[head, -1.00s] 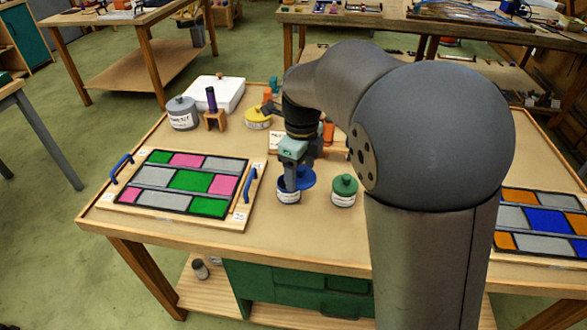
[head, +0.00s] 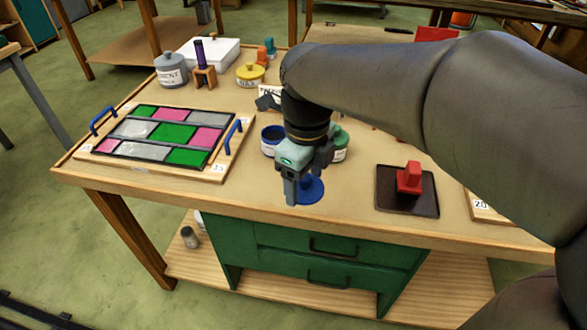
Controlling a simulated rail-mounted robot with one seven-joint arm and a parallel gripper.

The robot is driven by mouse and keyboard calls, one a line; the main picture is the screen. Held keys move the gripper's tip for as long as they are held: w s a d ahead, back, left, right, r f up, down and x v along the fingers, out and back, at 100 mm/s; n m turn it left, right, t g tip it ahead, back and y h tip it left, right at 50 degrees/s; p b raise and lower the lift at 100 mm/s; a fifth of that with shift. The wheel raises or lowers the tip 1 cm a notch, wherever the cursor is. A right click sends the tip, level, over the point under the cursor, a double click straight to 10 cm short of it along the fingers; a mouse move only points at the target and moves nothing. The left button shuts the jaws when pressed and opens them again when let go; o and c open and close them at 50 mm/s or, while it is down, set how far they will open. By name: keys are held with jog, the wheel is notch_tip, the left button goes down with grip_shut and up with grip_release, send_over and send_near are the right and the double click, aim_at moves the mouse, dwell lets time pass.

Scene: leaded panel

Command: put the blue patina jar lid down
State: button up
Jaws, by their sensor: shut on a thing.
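My gripper (head: 299,183) points down over the front part of the table (head: 240,205), shut on the blue patina jar lid (head: 313,191). The lid is a flat blue disc, partly hidden behind a finger. It is at or just above the tabletop; I cannot tell whether it touches. The blue patina jar (head: 269,149) stands open behind and to the left of my gripper, its dark blue inside showing. A green-lidded jar (head: 341,146) stands behind and to the right, partly hidden by my gripper.
A leaded panel (head: 160,135) in a wooden frame with blue handles lies at left. A dark tray (head: 420,203) with a red-handled block (head: 409,178) lies at right. The front edge is close to the lid. Bare tabletop lies on both sides of the lid.

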jog(key=w+f, duration=0.1)
jog(key=w, duration=0.1)
jog(key=w+f, duration=0.1)
jog(key=w, duration=0.1)
jog(key=w+a+f, duration=0.1)
jog(key=w, duration=0.1)
jog(key=shift+w+a, duration=0.1)
jog(key=shift+w, duration=0.3)
jog(key=w+f, duration=0.2)
jog(key=f, duration=0.1)
jog(key=w+f, duration=0.1)
jog(key=shift+w+a+f, duration=0.35)
jog(key=shift+f, duration=0.05)
jog(key=shift+w+f, duration=0.35)
jog(key=shift+f, duration=1.6)
jog(key=shift+f, duration=0.2)
jog(key=o, duration=1)
jog(key=shift+c, duration=0.2)
jog(key=shift+r, duration=0.15)
